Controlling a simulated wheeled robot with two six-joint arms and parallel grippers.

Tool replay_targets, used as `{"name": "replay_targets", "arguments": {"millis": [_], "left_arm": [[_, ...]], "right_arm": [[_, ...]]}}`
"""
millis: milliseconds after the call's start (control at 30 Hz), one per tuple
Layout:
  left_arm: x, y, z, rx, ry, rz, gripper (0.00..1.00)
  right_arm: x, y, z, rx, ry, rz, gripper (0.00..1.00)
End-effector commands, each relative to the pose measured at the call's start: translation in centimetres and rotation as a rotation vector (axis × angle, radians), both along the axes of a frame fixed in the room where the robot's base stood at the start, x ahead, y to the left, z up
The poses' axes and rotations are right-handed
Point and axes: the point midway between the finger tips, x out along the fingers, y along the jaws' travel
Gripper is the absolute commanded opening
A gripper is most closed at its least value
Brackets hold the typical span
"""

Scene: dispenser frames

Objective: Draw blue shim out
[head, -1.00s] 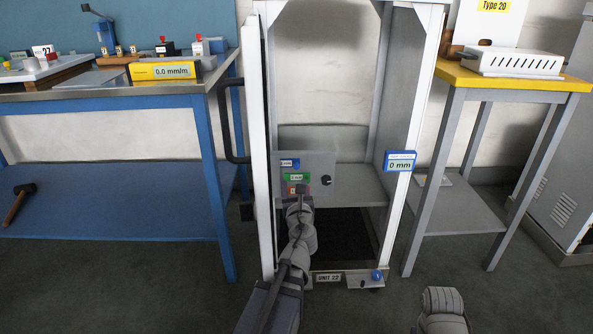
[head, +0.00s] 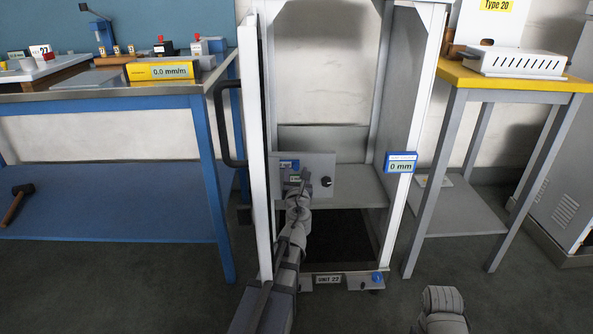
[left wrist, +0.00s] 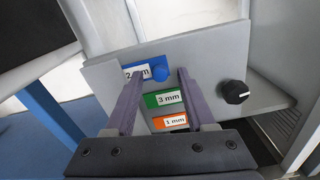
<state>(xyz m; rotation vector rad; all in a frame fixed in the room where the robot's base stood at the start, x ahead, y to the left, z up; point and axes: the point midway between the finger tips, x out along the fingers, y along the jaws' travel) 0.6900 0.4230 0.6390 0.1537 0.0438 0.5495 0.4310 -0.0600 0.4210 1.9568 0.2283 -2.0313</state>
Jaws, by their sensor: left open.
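The blue shim (left wrist: 161,73) sits in the grey dispenser panel, above a green 3 mm shim (left wrist: 165,99) and an orange 1 mm shim (left wrist: 171,121). Its label starts with 2 and is partly covered by a finger. In the head view the blue shim (head: 288,163) shows at the panel's upper left. My left gripper (left wrist: 156,74) is open, its two fingers pointing at the panel on either side of the blue shim's right part. I cannot tell if they touch it. In the head view my left gripper (head: 298,178) hides the lower shims. My right gripper is not in view.
A black knob (left wrist: 235,92) sticks out of the panel (left wrist: 207,67) right of the shims. A blue bench (head: 110,205) stands left, a yellow-topped table (head: 510,80) right.

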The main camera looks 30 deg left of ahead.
Motion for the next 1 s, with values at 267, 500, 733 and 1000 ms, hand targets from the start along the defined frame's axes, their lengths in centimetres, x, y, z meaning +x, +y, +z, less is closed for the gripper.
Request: {"name": "replay_targets", "arguments": {"millis": [267, 500, 733, 1000], "left_arm": [[0.68, 0.48, 0.0, 0.0, 0.0, -0.001, 0.55], [0.67, 0.47, 0.0, -0.001, 0.0, -0.001, 0.37], [0.68, 0.46, 0.0, -0.001, 0.0, -0.001, 0.11], [0.68, 0.46, 0.0, -0.001, 0.0, -0.001, 0.0]], "right_arm": [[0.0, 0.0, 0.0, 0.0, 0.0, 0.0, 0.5], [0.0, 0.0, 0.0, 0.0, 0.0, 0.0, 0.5], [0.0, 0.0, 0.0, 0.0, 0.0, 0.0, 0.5], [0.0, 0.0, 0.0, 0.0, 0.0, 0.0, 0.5]]}}
